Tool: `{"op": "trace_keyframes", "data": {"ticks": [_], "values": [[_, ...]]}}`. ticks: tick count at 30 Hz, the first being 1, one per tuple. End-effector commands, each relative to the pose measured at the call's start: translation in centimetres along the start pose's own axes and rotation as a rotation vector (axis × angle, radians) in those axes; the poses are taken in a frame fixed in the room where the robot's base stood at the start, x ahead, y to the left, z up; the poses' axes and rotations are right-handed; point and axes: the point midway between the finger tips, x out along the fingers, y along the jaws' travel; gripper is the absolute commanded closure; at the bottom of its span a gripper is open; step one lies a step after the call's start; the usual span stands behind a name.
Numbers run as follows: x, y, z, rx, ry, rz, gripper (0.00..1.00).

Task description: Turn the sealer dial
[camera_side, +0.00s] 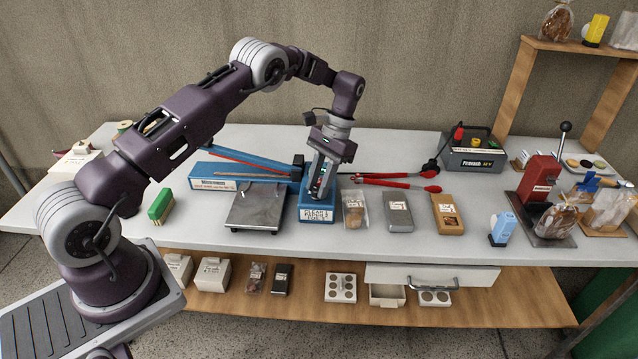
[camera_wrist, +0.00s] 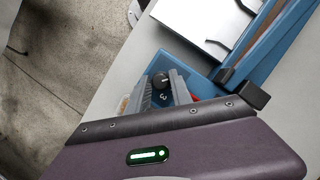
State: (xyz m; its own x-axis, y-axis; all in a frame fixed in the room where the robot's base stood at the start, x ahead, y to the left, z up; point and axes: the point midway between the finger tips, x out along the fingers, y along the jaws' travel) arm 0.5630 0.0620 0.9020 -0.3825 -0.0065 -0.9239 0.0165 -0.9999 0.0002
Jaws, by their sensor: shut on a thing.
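The blue sealer (camera_side: 240,176) lies on the white table, with a grey metal plate (camera_side: 252,209) at its front and a small control box (camera_side: 317,213) at its right end. In the wrist view the black sealer dial (camera_wrist: 161,80) with a white mark stands on the blue box (camera_wrist: 150,66). My gripper (camera_side: 318,192) points down over the control box and hides the dial in the side view. In the wrist view my gripper (camera_wrist: 163,90) has its two grey fingers on either side of the dial, shut on it.
Packaged goods (camera_side: 355,209) stand just right of the control box. Red-handled tools (camera_side: 398,182) lie behind them. A green brush (camera_side: 160,205) lies left of the sealer. A grey box with a red knob (camera_side: 473,155) is at the back right. A drawer (camera_side: 432,277) sits below the table edge.

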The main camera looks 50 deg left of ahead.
Motion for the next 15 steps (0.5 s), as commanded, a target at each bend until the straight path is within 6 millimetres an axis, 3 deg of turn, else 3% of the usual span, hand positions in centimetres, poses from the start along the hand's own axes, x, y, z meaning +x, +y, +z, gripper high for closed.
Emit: {"op": "trace_keyframes", "data": {"ticks": [4, 5, 8, 15], "values": [[0.03, 0.06, -0.1, 0.001, 0.003, 0.001, 1.0], [0.03, 0.06, -0.1, 0.001, 0.003, 0.001, 0.72], [0.04, 0.05, -0.08, 0.001, 0.002, 0.0, 0.53], [0.02, 0.01, -0.04, 0.001, 0.001, 0.0, 0.53]]}}
